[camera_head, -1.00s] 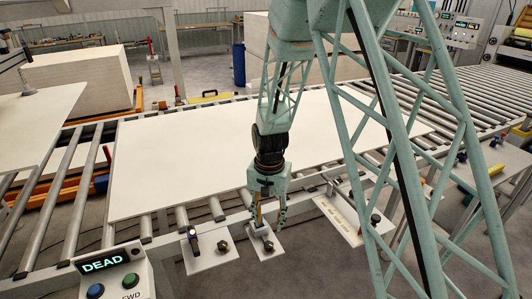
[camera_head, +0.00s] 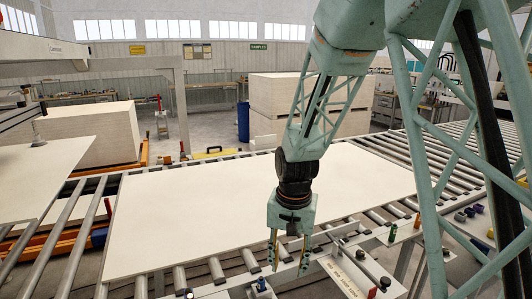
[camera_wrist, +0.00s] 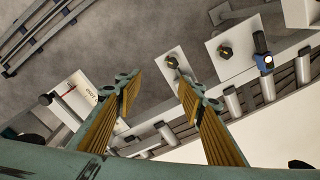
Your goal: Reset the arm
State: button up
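My gripper (camera_head: 288,266) hangs pointing down at the front edge of the roller conveyor, in front of a large pale board (camera_head: 200,215). Its two fingers are apart, with nothing between them. In the wrist view, the open fingers (camera_wrist: 155,90) show ribbed yellow pads, with floor and small plates beyond them. My pale green lattice arm comes down from the upper right in the head view and hides part of the conveyor.
Rollers (camera_head: 60,255) run along the left. Stacked boards (camera_head: 85,135) stand behind at the left. A white plate with a lever (camera_head: 345,278) is right of the gripper. Plates with dark knobs (camera_wrist: 225,50) and a blue-bodied device (camera_wrist: 262,55) lie along the front rail.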

jog(key=s+d+r+n+t, duration=0.1)
jog(key=s+d+r, duration=0.3)
jog(key=s+r, duration=0.4)
jog(key=s+d+r, duration=0.5)
jog(key=s+r, duration=0.1)
jog(key=r, duration=0.4)
jog(key=s+d+r+n+t+b, duration=0.1)
jog(key=s+d+r, duration=0.1)
jog(key=s, duration=0.9)
jog(key=s+d+r+n+t+b, duration=0.1)
jog(key=s+d+r, duration=0.2)
jog(key=s, duration=0.8)
jog(key=shift+s+d+r, duration=0.15)
jog(key=shift+d+r, duration=0.1)
jog(key=shift+r, duration=0.4)
